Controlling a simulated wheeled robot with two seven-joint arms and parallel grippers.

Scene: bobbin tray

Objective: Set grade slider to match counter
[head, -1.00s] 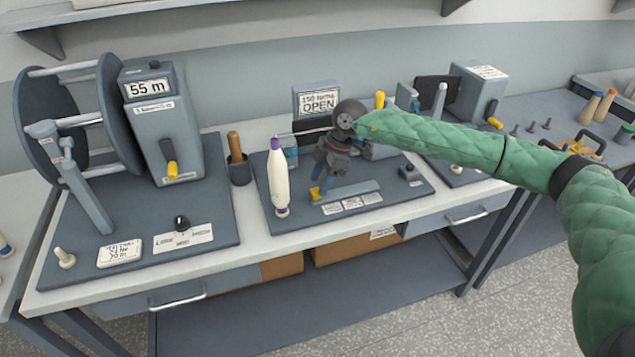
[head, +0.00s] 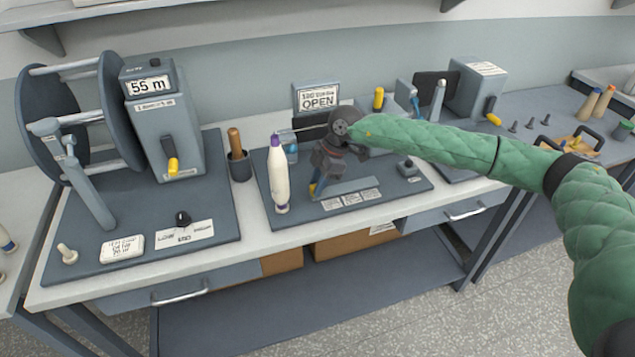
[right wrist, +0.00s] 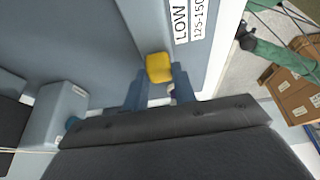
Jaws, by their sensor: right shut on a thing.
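The counter (head: 149,86) on the grey machine at the left reads 55 m. The grade slider's yellow knob (head: 313,188) is at the left end of the slot plate (head: 346,189), mostly covered by my right gripper (head: 318,183). Three small labels (head: 352,200) lie in front of the plate. In the right wrist view the yellow knob (right wrist: 158,67) sits between the two blue-grey fingers of my right gripper (right wrist: 158,82), which is shut on it. A label (right wrist: 186,22) beside it reads LOW 125-150, partly cut off. My left gripper is out of view.
A white bobbin with a purple tip (head: 279,178) stands close left of my right gripper. A sign reading OPEN (head: 318,98) stands behind. A small black knob (head: 182,219) is on the left board. A brown-handled tool (head: 236,148) stands in a holder.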

